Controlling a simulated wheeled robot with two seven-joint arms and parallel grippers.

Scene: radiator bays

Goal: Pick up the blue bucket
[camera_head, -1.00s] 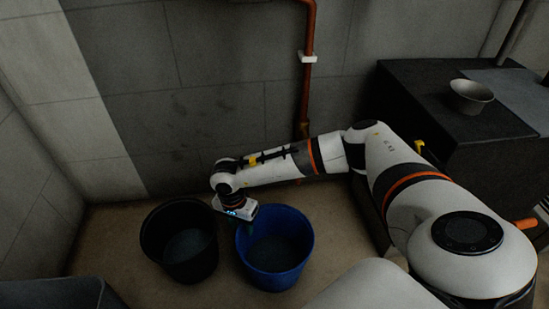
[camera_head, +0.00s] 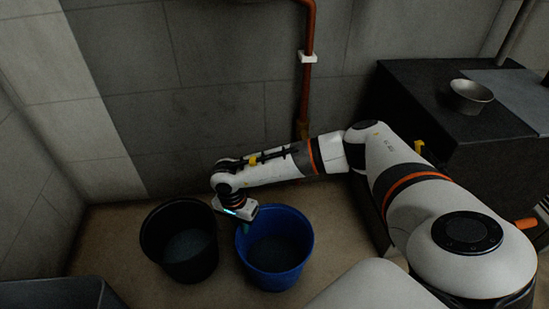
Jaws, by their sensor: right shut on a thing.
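The blue bucket (camera_head: 278,268) stands upright on the floor, left of the picture's middle, with its dark inside showing. My right arm reaches in from the right, and my right gripper (camera_head: 245,228) points down at the bucket's left rim. It is shut on that rim; the fingertips are small and partly hidden by the gripper body. My left gripper is not in view.
A black bucket (camera_head: 180,262) stands close to the left of the blue one. A dark cabinet (camera_head: 440,100) with a metal bowl (camera_head: 470,96) is at the right. A copper pipe (camera_head: 308,80) runs down the tiled back wall.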

